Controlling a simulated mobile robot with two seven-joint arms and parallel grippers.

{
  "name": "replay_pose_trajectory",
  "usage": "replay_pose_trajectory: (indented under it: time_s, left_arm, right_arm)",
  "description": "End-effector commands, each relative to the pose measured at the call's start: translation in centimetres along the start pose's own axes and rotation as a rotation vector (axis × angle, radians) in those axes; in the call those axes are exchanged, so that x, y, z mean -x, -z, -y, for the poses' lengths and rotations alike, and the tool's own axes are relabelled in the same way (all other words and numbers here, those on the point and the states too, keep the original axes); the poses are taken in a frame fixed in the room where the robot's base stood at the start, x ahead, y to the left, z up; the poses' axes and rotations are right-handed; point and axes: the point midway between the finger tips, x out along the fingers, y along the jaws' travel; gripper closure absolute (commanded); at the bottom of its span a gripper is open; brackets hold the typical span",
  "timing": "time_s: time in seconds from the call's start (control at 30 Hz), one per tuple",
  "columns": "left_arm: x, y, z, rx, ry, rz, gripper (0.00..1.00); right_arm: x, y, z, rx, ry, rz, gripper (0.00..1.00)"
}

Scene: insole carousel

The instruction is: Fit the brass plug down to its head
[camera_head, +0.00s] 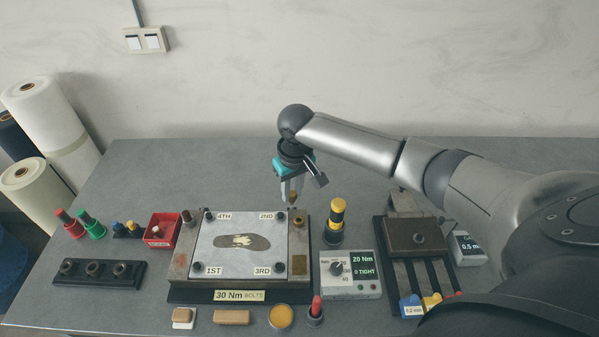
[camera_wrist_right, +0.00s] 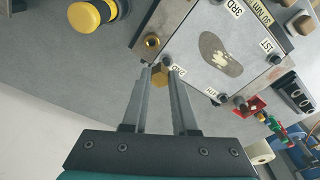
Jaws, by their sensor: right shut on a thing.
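My right gripper (camera_head: 291,200) hangs over the back right corner of the insole fixture and is shut on the brass plug (camera_wrist_right: 160,77). In the right wrist view, the plug's brass body shows between the fingertips (camera_wrist_right: 161,70); its lower end is hard to make out. The plug is above the fixture, near the 2ND label. A brass-rimmed hole (camera_wrist_right: 152,42) in the fixture block lies just beyond the fingertips, apart from the plug; it also shows in the head view (camera_head: 298,219). My left gripper is not in view.
The fixture's pale plate (camera_head: 215,258) has dark bolts at its corners. A yellow-and-black driver (camera_head: 336,218) stands to the right, with the torque box (camera_head: 350,276) in front of it. A red bin (camera_head: 162,231) and a black rack (camera_head: 98,273) are at left.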

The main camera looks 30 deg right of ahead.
Motion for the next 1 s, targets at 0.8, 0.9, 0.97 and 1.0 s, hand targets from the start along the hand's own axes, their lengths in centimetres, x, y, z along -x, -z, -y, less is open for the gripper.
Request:
replay_pose_trajectory:
  time_s: [0.8,0.9,0.97,1.0]
  left_arm:
    - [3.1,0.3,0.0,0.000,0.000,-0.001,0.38]
    - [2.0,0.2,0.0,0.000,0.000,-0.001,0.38]
    - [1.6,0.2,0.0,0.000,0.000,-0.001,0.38]
    - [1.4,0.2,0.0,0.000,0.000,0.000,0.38]
  right_arm:
    - [-0.2,-0.5,-1.8,0.012,0.003,0.002,1.00]
    - [-1.7,-0.6,-1.8,0.012,0.003,0.001,1.00]
    - [-2.3,-0.7,-1.8,0.012,0.004,0.001,1.00]
    - [-2.7,-0.7,-1.8,0.012,0.003,0.001,1.00]
